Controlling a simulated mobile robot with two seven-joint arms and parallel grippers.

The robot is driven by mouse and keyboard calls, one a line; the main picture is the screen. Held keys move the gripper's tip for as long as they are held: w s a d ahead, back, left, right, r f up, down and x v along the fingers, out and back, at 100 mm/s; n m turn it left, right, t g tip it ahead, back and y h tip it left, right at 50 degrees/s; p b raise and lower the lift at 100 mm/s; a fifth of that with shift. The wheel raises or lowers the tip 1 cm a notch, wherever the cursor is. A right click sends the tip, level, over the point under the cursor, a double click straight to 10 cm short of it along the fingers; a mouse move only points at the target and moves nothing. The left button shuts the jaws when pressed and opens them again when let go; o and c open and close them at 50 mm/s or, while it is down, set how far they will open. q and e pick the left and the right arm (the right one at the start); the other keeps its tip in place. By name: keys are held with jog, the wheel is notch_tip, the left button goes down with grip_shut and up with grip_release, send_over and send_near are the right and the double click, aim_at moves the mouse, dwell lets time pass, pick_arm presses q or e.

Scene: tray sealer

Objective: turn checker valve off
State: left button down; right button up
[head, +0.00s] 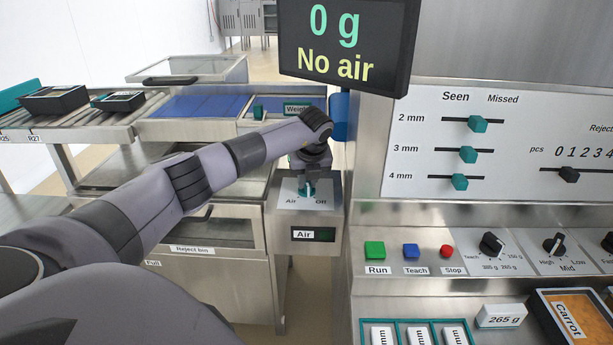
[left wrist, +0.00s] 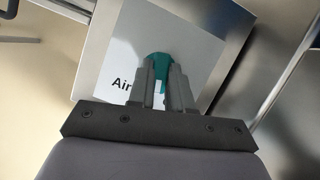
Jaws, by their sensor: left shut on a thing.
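The checker valve has a teal handle (head: 307,188) on a steel box with a white plate (head: 330,190) marked "Air" at left and "Off" at right. In the left wrist view the teal handle (left wrist: 158,62) shows between the fingers. My left gripper (head: 309,174) is over the plate, shut on the handle; in the left wrist view its fingers (left wrist: 163,78) point at the plate. The handle's exact angle is partly hidden by the fingers. A small display (head: 313,234) below reads "Air". The big screen (head: 347,40) reads "0 g" and "No air". My right gripper is not in view.
A control panel with Run, Teach and Stop buttons (head: 375,250) and knobs stands at right, below a board with teal sliders (head: 468,154). A reject bin (head: 205,232) and a conveyor with black trays (head: 54,100) are at left. A blue part (head: 339,115) stands behind the wrist.

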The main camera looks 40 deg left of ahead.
pick_arm(q)
jog(key=n+g, duration=0.1)
jog(key=n, duration=0.3)
jog(key=shift+w+r+y, duration=0.1)
jog(key=shift+w+y, duration=0.05)
jog(key=shift+y, duration=0.25)
jog(key=shift+n+g+b, duration=0.3)
jog(key=shift+n+g, duration=0.2)
jog(key=shift+n, duration=0.5)
jog(key=c, duration=1)
grip_release()
jog(key=shift+c, duration=0.2)
